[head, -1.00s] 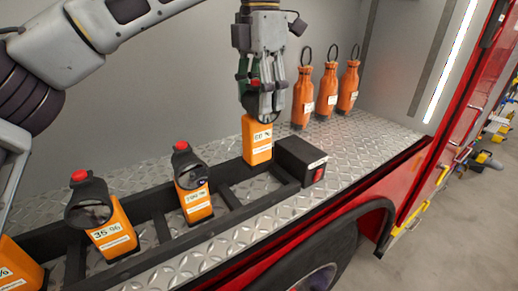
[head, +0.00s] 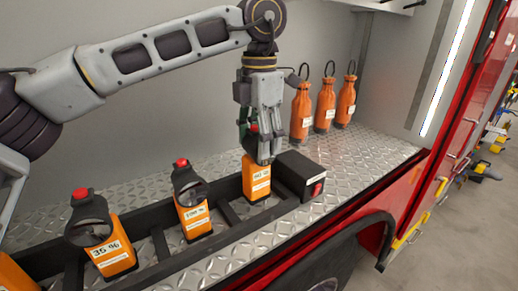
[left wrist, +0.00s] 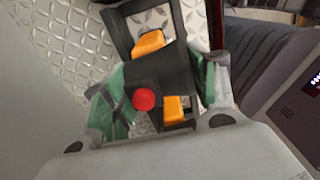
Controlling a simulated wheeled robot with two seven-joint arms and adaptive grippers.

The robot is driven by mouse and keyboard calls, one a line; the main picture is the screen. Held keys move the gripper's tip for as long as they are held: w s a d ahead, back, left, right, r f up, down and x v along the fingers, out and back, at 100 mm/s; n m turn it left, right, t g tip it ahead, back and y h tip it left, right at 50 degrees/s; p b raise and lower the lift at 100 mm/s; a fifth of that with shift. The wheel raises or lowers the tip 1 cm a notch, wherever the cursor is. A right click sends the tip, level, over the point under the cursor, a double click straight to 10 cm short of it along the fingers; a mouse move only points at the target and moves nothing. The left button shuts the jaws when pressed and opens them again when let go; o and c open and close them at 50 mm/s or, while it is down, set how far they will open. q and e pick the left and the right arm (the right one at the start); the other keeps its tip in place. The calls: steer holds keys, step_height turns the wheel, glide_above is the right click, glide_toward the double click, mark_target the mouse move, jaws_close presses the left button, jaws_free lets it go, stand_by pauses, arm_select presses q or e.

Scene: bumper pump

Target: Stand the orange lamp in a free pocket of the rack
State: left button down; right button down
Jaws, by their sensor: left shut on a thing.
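My left gripper (head: 262,150) is shut on an orange lamp (head: 257,181) with a white label, gripping it around its dark head. The lamp is upright, its lower body within the far-end pocket of the black rack (head: 222,226), beside the black box. Whether its base touches the floor is hard to tell. In the left wrist view the lamp's red button (left wrist: 145,100) shows between the green finger pads, with orange body on both sides of the black head. My right gripper is not in view.
Other orange lamps stand in the rack: one labelled 35 % (head: 112,258), one in the middle (head: 194,215), and one cut off at lower left. A black box (head: 300,176) with a red switch adjoins the rack's end. Several orange bottles (head: 325,105) stand behind.

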mark_target(259, 170)
arm_select(q)
steer(key=shift+f+p, duration=0.3)
steer(key=shift+f, duration=1.2)
steer(key=c, duration=0.8)
jaws_free()
steer(key=o, duration=0.4)
steer(key=shift+c, duration=0.2)
